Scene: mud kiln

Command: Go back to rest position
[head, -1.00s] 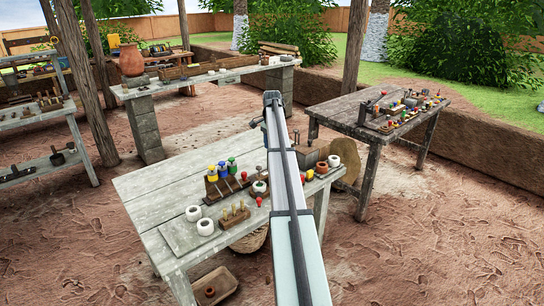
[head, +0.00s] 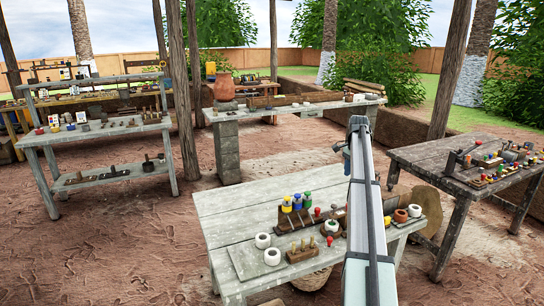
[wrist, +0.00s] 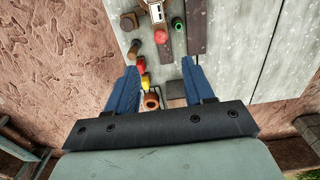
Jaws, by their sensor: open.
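My gripper (wrist: 160,78) shows in the wrist view with its two blue fingers spread wide and nothing held between them. It points down over the near workbench (wrist: 225,50), above a few small items. In the head view my arm reaches away from the lower right over the right side of the same grey wooden workbench (head: 225,205). The arm hides part of the bench's right side.
A dark table (head: 425,160) with tools stands right. A long bench (head: 225,117) is behind, shelving (head: 50,137) left. Bare ground lies between.

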